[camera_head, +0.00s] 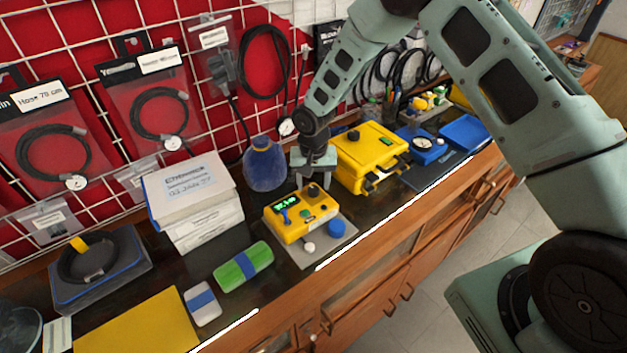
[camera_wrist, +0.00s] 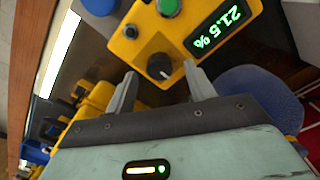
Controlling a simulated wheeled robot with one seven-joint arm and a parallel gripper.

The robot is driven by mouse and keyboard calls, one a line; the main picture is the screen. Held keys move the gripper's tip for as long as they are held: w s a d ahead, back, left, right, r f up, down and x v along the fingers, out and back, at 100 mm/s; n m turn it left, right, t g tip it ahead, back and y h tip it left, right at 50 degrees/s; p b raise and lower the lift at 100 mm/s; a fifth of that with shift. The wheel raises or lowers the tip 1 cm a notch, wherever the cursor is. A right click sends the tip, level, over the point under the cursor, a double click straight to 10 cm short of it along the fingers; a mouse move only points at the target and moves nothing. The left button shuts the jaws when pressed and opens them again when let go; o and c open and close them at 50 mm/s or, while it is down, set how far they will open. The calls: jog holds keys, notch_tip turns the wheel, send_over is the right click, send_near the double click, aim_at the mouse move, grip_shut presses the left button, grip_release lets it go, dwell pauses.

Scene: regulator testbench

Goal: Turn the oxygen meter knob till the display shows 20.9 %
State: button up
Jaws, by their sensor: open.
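The yellow oxygen meter (camera_head: 301,214) sits on a grey mat on the bench, and its green display is lit. In the wrist view the display (camera_wrist: 220,24) reads 21.5 %, seen rotated. In the head view my gripper (camera_head: 314,178) is just behind the meter, pointing down.
A yellow case (camera_head: 370,155) stands close on the right, and a blue flask (camera_head: 265,165) behind left. A blue cap (camera_head: 337,228) lies in front of the meter. A white box stack (camera_head: 195,205) and a green roll (camera_head: 243,266) are left. Hoses hang on the grid behind.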

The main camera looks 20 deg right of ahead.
jog(key=shift+f, duration=0.65)
jog(key=c, duration=1)
jog(key=shift+n, duration=0.3)
jog(key=shift+f+n+b, duration=0.1)
jog(key=shift+n+b, duration=0.7)
jog(key=shift+b, duration=0.05)
jog(key=n+b, duration=0.2)
jog(key=n, duration=0.1)
jog(key=shift+n, duration=0.3)
jog(key=n+b, duration=0.1)
jog(key=n, duration=0.5)
jog(key=shift+b, duration=0.35)
